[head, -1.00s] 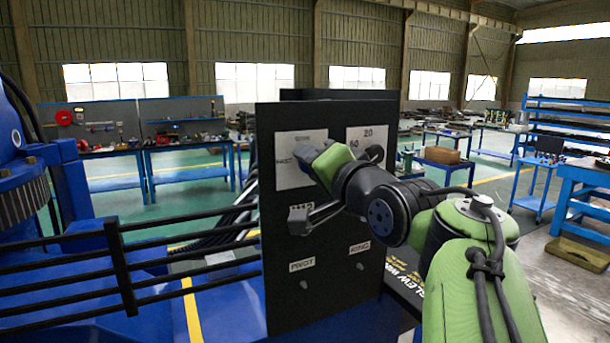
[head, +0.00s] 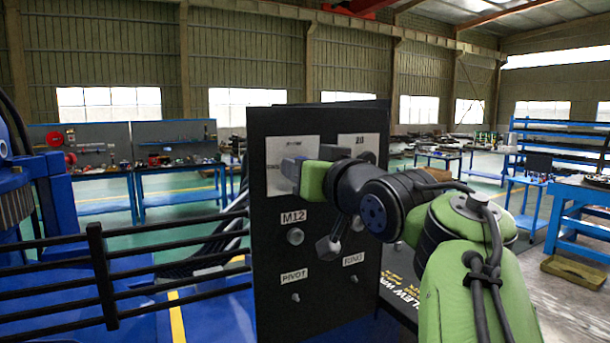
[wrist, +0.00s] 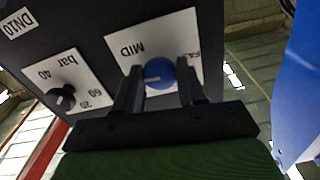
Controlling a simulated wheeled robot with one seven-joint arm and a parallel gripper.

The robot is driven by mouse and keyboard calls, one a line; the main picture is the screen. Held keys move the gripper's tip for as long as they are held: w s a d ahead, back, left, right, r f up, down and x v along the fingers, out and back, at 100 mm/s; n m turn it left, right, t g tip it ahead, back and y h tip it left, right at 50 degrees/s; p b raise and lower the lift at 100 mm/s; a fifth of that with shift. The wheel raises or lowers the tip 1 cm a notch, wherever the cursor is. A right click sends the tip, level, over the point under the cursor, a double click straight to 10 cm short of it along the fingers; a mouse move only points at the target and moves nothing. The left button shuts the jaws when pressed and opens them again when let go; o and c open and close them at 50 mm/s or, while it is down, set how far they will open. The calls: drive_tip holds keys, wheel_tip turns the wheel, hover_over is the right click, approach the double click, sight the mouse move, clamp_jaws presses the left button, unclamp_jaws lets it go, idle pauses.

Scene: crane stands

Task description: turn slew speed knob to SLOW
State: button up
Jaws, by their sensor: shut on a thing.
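The slew speed knob (wrist: 159,74) is a round blue knob with a short white pointer line. It sits on a white label plate (wrist: 190,45) that reads MID; another word at its right is partly hidden and unclear. In the wrist view, which is turned over, the pointer line lies toward the left of the knob. My gripper (wrist: 158,85) has one dark finger on each side of the knob and is shut on it. In the head view, my gripper (head: 298,172) is at the panel's upper left plate (head: 283,150) and hides the knob.
The black panel (head: 270,250) carries an M12 fitting (head: 295,236) and small PIVOT and RING studs below. A black knob (wrist: 62,98) on a bar plate sits beside the blue knob. Black railings (head: 150,260) stand left of the panel. Workbenches are far behind.

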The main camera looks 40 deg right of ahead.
drive_tip(key=shift+f+n, duration=0.2)
drive_tip(key=shift+n, duration=0.3)
drive_tip(key=o, duration=1)
drive_tip(key=shift+r, duration=0.15)
drive_tip(key=shift+o, duration=0.2)
drive_tip(key=shift+s, duration=0.1)
drive_tip(key=b+v, duration=0.1)
drive_tip(key=v, duration=1.4)
drive_tip(key=shift+s+a, duration=0.2)
drive_tip(key=shift+s, duration=0.15)
